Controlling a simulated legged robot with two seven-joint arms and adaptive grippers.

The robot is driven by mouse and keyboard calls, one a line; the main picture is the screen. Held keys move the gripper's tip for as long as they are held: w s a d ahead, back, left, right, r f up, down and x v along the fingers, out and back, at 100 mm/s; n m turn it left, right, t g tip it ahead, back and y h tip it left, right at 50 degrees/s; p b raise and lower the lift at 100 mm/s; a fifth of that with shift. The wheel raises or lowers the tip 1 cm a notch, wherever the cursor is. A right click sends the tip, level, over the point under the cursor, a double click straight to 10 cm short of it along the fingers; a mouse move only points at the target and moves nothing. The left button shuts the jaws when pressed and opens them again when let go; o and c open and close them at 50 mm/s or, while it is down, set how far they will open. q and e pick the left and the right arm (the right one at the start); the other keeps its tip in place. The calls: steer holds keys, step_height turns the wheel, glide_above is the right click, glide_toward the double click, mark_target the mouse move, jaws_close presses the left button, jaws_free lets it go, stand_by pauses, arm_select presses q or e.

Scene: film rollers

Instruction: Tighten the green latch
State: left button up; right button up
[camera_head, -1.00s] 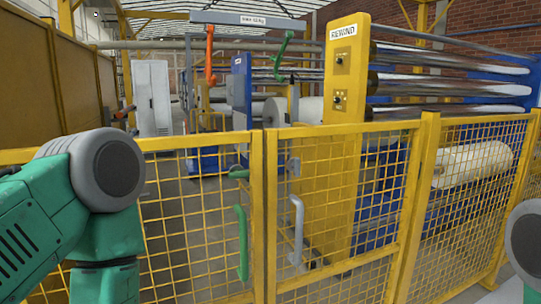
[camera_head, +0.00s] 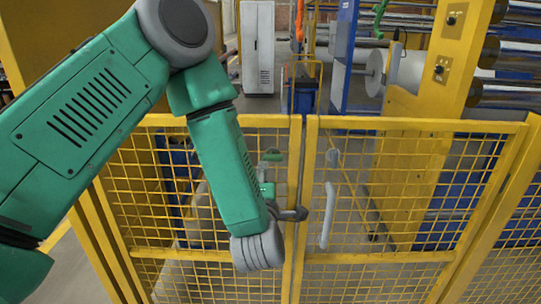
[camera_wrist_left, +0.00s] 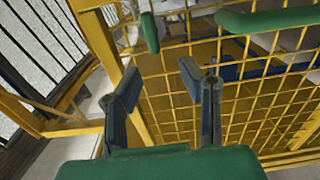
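My left gripper (camera_head: 298,213) is below the latch in the head view, in front of the middle posts. In the left wrist view its two dark fingers (camera_wrist_left: 165,88) are apart with nothing between them. The green gate handle (camera_head: 267,190) is largely hidden behind my left arm. My right gripper is not in view.
The yellow mesh gate (camera_head: 400,123) spans the front. A grey handle (camera_head: 328,215) and grey catch (camera_head: 332,157) are on the right panel. A green bar (camera_wrist_left: 270,20), likely the gate handle, is close to the right finger. A grey cabinet (camera_head: 257,48) stands beyond.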

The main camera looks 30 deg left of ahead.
mark_target(273, 161)
arm_select(q)
steer(key=w, duration=0.2)
steer(key=w+p, duration=0.1)
steer(key=w, duration=0.1)
steer(key=w+r, duration=0.1)
steer(key=w, duration=0.2)
steer(key=shift+w+a, duration=0.1)
steer(key=shift+w, duration=0.15)
steer(key=shift+w+a, duration=0.15)
steer(key=shift+a, duration=0.2)
steer(key=shift+a+f, duration=0.15)
steer(key=shift+a, duration=0.4)
steer(key=shift+a+f, duration=0.15)
steer(key=shift+a, duration=0.75)
steer(key=shift+c, duration=1.1)
steer(key=c, duration=0.4)
steer(key=shift+d, duration=0.95)
jaws_close()
steer(key=shift+a, duration=0.1)
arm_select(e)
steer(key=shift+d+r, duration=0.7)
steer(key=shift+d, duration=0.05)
arm_select(q)
steer(key=shift+a, duration=0.1)
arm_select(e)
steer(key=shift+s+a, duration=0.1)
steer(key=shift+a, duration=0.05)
